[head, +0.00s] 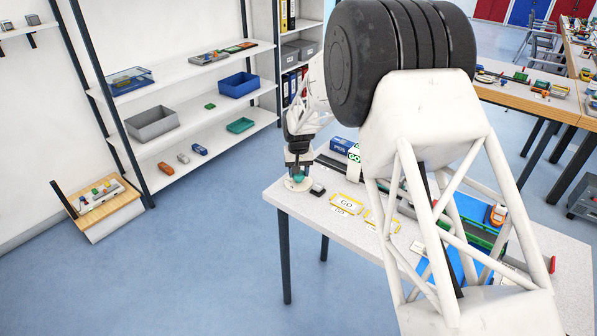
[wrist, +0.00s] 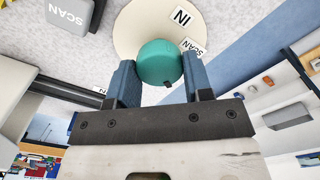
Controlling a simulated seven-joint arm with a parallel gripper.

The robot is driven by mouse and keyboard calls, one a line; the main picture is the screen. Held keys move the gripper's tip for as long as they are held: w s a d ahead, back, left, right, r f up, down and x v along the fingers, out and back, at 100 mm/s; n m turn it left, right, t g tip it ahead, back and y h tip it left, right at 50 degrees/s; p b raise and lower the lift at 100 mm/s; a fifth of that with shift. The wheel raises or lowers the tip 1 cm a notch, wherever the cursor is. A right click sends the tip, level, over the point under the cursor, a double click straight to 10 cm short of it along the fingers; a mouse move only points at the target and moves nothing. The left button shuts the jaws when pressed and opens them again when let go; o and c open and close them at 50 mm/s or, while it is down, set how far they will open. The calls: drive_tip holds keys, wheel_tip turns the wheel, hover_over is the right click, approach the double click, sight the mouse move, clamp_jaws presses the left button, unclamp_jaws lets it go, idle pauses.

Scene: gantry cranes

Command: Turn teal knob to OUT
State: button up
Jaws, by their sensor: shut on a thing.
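The teal knob (wrist: 158,62) stands on a round cream dial plate (wrist: 130,25), and it also shows small in the head view (head: 298,175) at the table's near left corner. My gripper (wrist: 157,72) is shut on the knob, with one blue-grey finger on each side of it. A small dark mark sits on the knob's edge towards my wrist. The plate carries an "IN" label (wrist: 182,16) and a "SCAN" label (wrist: 191,48). No OUT label is readable; part of the plate is hidden by the knob and my gripper.
Yellow-edged GO cards (head: 346,204) and blue boxes (head: 342,146) are on the table (head: 290,196). Open floor lies left of the table. My arm covers the table's middle.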

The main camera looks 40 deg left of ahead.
drive_tip(key=o, duration=0.9)
drive_tip(key=shift+r, duration=3.95)
